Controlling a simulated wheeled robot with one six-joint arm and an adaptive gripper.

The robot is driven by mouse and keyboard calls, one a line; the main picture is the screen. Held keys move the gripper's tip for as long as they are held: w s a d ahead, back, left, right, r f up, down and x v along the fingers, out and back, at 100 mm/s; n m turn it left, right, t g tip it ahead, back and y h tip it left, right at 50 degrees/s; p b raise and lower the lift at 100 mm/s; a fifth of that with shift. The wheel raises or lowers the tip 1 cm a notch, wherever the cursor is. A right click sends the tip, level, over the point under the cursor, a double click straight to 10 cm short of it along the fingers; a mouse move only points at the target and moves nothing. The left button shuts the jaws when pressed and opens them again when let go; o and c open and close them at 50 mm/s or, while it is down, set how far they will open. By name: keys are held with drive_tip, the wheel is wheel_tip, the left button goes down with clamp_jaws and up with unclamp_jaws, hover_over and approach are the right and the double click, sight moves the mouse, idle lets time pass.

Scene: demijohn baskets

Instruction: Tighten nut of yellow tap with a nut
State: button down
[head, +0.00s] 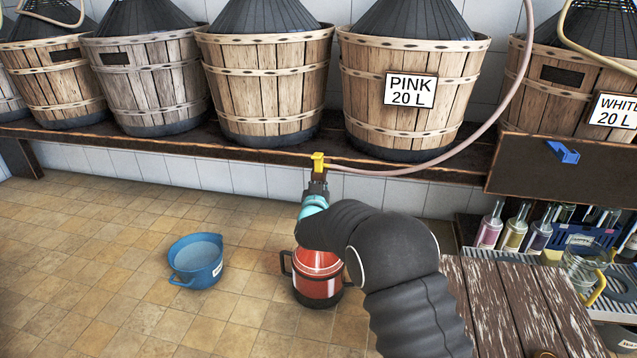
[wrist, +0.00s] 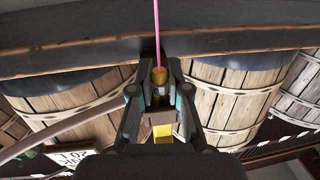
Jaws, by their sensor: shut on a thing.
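The yellow tap (head: 318,159) is at the front edge of the shelf, at the end of a pinkish hose. My gripper (head: 317,186) reaches up to it from below and covers its lower part. In the wrist view my gripper (wrist: 161,104) is shut around the tap, with a yellow part (wrist: 162,135) and a brass-coloured end (wrist: 159,76) showing between the fingers. The nut itself is not clearly told apart. A thin pink line (wrist: 156,32) runs from the brass-coloured end to the top of the wrist view.
A red pot (head: 318,284) stands on the floor below, partly behind my arm. A blue bucket (head: 197,262) stands left of it. Wooden baskets line the shelf (head: 240,150), one marked PINK 20 L (head: 410,90). A wooden table (head: 510,305) and bottles (head: 515,230) are at right.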

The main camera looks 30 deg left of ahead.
drive_tip(key=shift+r, duration=0.15)
drive_tip(key=c, duration=1.1)
unclamp_jaws()
drive_tip(key=v, duration=1.2)
